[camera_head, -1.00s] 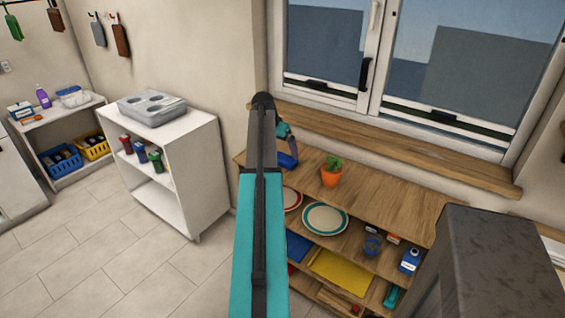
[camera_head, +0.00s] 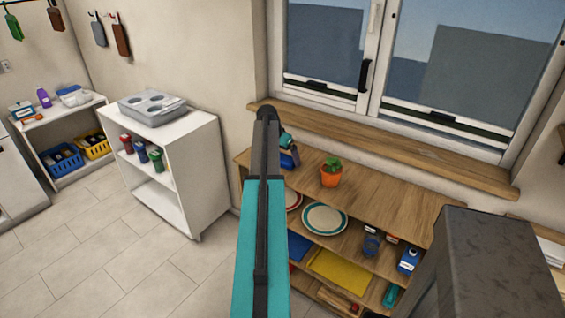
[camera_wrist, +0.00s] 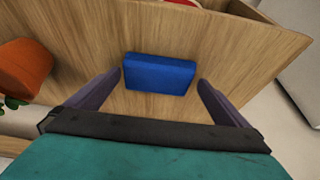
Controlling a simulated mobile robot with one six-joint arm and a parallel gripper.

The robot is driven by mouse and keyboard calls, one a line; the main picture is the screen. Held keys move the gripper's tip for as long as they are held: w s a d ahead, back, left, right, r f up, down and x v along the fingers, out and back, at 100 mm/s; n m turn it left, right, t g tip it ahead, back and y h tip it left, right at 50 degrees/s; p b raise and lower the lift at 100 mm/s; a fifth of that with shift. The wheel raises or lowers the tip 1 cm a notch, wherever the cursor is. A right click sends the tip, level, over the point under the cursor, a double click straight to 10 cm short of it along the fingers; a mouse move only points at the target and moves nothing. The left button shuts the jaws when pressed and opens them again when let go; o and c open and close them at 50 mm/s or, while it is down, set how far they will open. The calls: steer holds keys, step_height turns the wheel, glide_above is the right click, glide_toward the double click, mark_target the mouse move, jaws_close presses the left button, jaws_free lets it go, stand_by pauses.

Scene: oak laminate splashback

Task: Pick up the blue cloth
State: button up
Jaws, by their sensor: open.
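The blue cloth (camera_wrist: 159,74) looks like a thick folded block and lies flat on the wooden top of the shelf unit. In the head view only part of the blue cloth (camera_head: 288,161) shows beside my arm. My gripper (camera_wrist: 159,87) is open in the wrist view, with one finger on each side of the cloth and visible gaps between. In the head view my gripper (camera_head: 292,151) is just over the cloth, partly hidden by my arm. The fingers do not hold the cloth; their exact height above the top cannot be told.
An orange plant pot (camera_head: 331,176) stands close by on the same top, also at the left of the wrist view (camera_wrist: 24,68). Plates (camera_head: 324,218) and a yellow folded item (camera_head: 342,268) lie on lower shelves. A window sill (camera_head: 390,145) runs behind. The top right of the pot is clear.

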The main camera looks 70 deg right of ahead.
mark_target(286, 157)
stand_by(0.5)
steer(key=c, duration=0.9)
steer(key=shift+r, duration=0.1)
steer(key=shift+c, duration=0.2)
steer(key=shift+r+b, duration=0.55)
steer(key=shift+r, duration=0.9)
steer(key=shift+s+a+r, duration=0.1)
steer(key=shift+a+r, duration=0.1)
steer(key=s+a+r+b, duration=0.1)
steer(key=s+a+b, duration=0.2)
steer(key=s+a, duration=0.5)
steer(key=a, duration=0.5)
steer(key=shift+s+r, duration=0.2)
steer(key=shift+r, duration=0.05)
steer(key=shift+a, duration=0.1)
